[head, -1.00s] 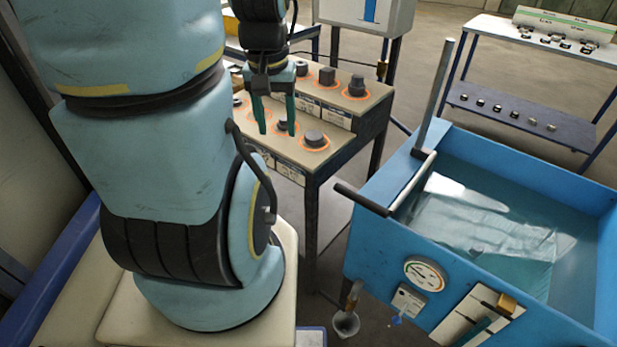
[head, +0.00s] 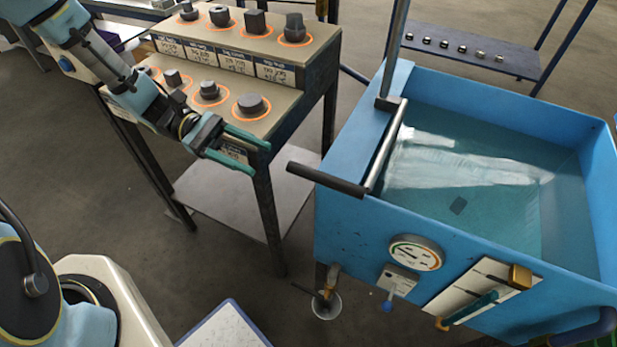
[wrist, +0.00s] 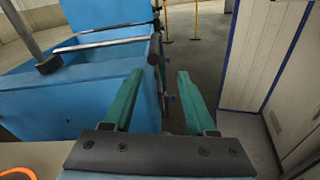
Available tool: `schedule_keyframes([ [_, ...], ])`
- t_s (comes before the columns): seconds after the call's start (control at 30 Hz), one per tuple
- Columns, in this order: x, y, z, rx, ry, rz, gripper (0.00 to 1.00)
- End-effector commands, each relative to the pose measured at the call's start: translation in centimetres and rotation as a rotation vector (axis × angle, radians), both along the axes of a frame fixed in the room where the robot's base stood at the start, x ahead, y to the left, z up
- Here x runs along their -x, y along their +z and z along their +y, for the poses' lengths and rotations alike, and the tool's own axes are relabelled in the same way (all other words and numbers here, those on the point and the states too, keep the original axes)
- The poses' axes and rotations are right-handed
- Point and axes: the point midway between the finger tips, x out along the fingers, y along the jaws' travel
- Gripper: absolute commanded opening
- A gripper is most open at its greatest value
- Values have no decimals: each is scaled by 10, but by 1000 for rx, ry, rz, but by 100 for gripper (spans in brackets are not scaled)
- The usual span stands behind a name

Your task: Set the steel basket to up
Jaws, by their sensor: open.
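A blue water tank (head: 352,226) stands at the right, with cloudy teal water in it. A lever with a black grip (head: 326,179) and a grey bar runs along the tank's left side, beside an upright post (head: 396,50). My gripper (head: 260,158) is open and empty at the bench's right front corner, pointing right, left of the black grip and apart from it. In the wrist view, the black grip (wrist: 154,51) lies ahead, beyond the green fingers (wrist: 160,78).
A bench with several dark knobs (head: 250,103) stands behind and below my gripper. The tank's front has a round gauge (head: 415,252) and a tool panel (head: 478,291). A cup (head: 326,305) sits under a tap. A rack shelf (head: 470,55) stands behind the tank.

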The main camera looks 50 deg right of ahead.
Motion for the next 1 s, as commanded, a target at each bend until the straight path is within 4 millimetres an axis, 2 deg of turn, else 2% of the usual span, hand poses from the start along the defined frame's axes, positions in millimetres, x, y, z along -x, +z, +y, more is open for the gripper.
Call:
schedule_keyframes([
  [0.1,6,-2,-10,12,10,66,57],
  [0.27,19,0,-17,15,10,83,57],
  [0.7,91,1,-39,13,10,80,57],
  [0.8,101,0,-43,14,10,79,57],
  [1.0,108,-1,-46,14,11,77,57],
])
